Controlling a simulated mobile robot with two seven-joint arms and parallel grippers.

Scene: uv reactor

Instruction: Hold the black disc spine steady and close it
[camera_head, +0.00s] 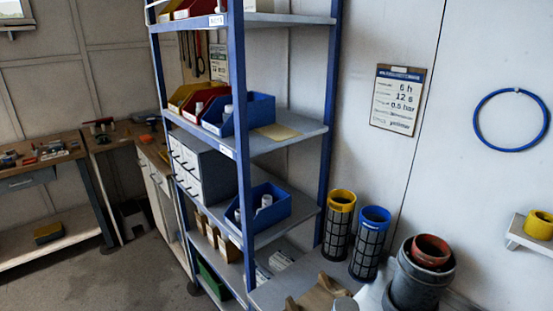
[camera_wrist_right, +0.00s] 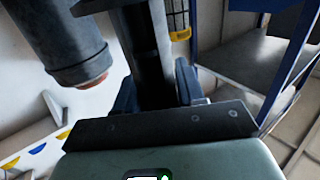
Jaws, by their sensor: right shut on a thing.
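In the right wrist view, my right gripper (camera_wrist_right: 157,92) has its two blue fingers closed on a dark upright bar. This bar, which looks like the black disc spine (camera_wrist_right: 148,55), runs up out of the frame between the fingers. Whether the spine is open or closed cannot be told. The spine is not recognisable in the head view. Only a small grey rounded piece, perhaps part of my right arm, shows at the head view's bottom edge. My left gripper is in neither view.
A yellow-topped mesh cartridge (camera_head: 340,225) and a blue-topped one (camera_head: 370,243) stand on the bench. A grey housing (camera_head: 408,288) with a reddish ring is at right. A tan cradle (camera_head: 318,294) lies in front. Blue-posted shelving (camera_head: 243,150) stands left. A wall shelf (camera_head: 525,238) holds a yellow ring.

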